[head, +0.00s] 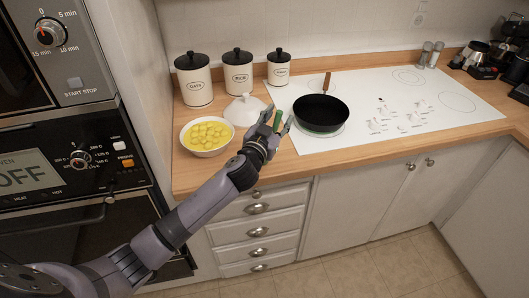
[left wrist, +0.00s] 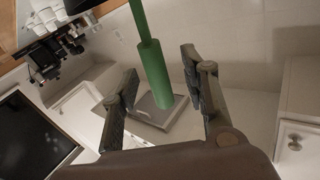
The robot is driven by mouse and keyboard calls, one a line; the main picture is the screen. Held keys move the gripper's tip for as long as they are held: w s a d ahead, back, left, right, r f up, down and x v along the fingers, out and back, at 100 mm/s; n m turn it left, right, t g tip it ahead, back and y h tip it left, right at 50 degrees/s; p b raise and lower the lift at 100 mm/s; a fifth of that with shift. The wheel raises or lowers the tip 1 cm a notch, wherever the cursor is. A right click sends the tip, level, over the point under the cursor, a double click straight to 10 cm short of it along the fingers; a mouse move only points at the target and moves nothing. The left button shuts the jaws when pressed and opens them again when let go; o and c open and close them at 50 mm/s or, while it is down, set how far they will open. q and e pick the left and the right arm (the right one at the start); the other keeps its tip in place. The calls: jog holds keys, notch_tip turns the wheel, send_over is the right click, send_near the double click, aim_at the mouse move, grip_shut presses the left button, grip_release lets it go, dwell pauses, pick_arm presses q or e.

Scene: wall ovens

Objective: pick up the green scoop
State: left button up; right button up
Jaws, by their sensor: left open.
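The green scoop (head: 277,120) shows in the head view as a small green piece at my left gripper, near the counter's front edge; the rest is hidden. In the left wrist view, its round green handle (left wrist: 153,68) runs from the top edge down between the fingers, and its other end is out of the frame. My left gripper (head: 279,117) is open, with one finger on each side of the handle. In the left wrist view, gaps show between the handle and both fingers (left wrist: 160,82). My right gripper is not in view.
A black pan (head: 321,112) stands on the white hob (head: 400,108) just right of the gripper. Canisters (head: 238,72) stand behind. Wall ovens (head: 75,160) are at far left.

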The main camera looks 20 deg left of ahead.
pick_arm(q)
jog(key=shift+c, duration=0.5)
grip_shut()
